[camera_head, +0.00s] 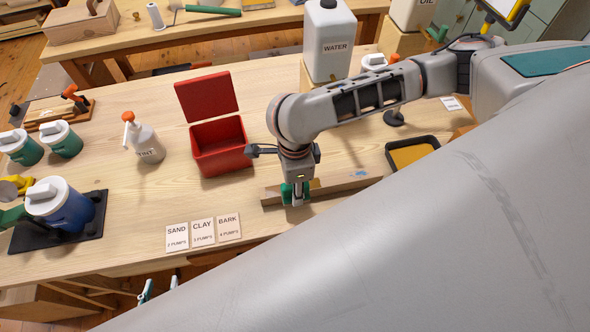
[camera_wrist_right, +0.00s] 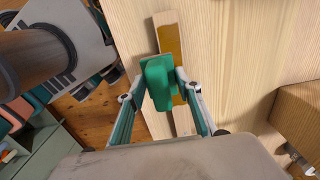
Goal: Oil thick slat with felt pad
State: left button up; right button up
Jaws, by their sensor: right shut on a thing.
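A thick slat (camera_head: 342,189) lies on the workbench, below and right of the red box. It also shows in the right wrist view (camera_wrist_right: 163,20), pale with a darker amber patch along one part. My right gripper (camera_head: 295,192), on the arm coming in from the right, is over the slat's left part. It is shut on the green felt pad, whose block shows between the fingers in the right wrist view (camera_wrist_right: 158,85). Whether the pad touches the slat is hidden. My left gripper (camera_head: 159,287) shows only as two separated fingertips below the bench's front edge.
A black tray with a yellow inside (camera_head: 390,157) stands right of the slat. An open red box (camera_head: 222,158), a TINT pump bottle (camera_head: 150,148) and a WATER jug (camera_head: 332,50) stand around. Label cards (camera_head: 203,232) lie at the front.

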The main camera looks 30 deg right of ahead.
dwell(0.8)
jog(key=shift+w+d+r, duration=0.1)
jog(key=shift+w+d, duration=0.15)
jog(key=shift+w, duration=0.55)
jog(key=shift+w+d+f, duration=0.1)
jog(key=shift+w+d, duration=0.15)
jog(key=shift+w, duration=0.6)
jog(key=shift+w+d+r, duration=0.1)
jog(key=shift+w+d, duration=0.15)
jog(key=shift+w, duration=0.55)
jog(key=s, duration=0.1)
jog(key=s+a, duration=0.1)
jog(key=s, duration=0.3)
jog(key=shift+s+a+f, duration=0.15)
jog(key=shift+a+f, duration=0.05)
jog(key=shift+f, duration=0.2)
jog(key=shift+s, duration=0.2)
jog(key=shift+c, duration=0.6)
jog(key=shift+w+r, duration=0.15)
jog(key=shift+r, duration=1.15)
jog(key=shift+w+r, duration=0.15)
jog(key=shift+r, duration=1.15)
